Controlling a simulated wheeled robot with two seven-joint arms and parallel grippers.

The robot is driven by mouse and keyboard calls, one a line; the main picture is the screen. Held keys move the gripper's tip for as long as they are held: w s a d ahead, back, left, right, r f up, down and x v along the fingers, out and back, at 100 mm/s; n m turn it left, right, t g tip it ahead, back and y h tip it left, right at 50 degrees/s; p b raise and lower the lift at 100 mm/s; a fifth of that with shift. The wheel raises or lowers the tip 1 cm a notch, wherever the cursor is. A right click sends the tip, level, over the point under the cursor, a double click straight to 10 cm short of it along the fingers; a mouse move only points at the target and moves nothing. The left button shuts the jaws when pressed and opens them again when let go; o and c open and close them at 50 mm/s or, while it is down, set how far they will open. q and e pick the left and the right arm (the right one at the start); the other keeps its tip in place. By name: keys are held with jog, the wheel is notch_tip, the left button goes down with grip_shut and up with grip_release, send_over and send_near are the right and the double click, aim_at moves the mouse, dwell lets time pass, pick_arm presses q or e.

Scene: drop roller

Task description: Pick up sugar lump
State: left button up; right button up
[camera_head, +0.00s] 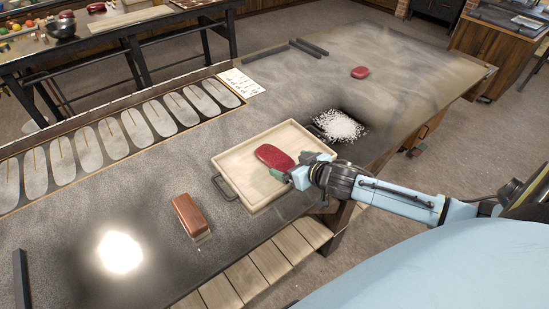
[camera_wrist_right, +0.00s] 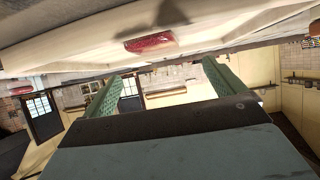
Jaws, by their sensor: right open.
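A red, smooth, rounded lump (camera_head: 274,157), which looks like the sugar lump, lies in a shallow pale wooden tray (camera_head: 236,172) with dark handles on the table. My right gripper (camera_head: 281,175) is over the tray's right part, close to the lump's near right end. In the right wrist view the red lump (camera_wrist_right: 150,43) shows beyond the fingers, against the pale tray (camera_wrist_right: 70,50). The two green fingers (camera_wrist_right: 163,85) are spread apart with nothing between them. Whether a finger touches the lump I cannot tell. My left gripper is not in view.
A smaller red lump (camera_head: 360,72) lies farther back on the table. A white granular pile (camera_head: 338,125) is just behind the tray. Dark bars (camera_head: 309,48) lie at the back. The table's near edge runs close by the tray.

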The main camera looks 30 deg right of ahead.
aim_at(275, 157)
jog(key=shift+d+x, duration=0.2)
jog(key=shift+x, duration=3.7)
jog(key=c, duration=1.2)
jog(key=shift+o, duration=0.2)
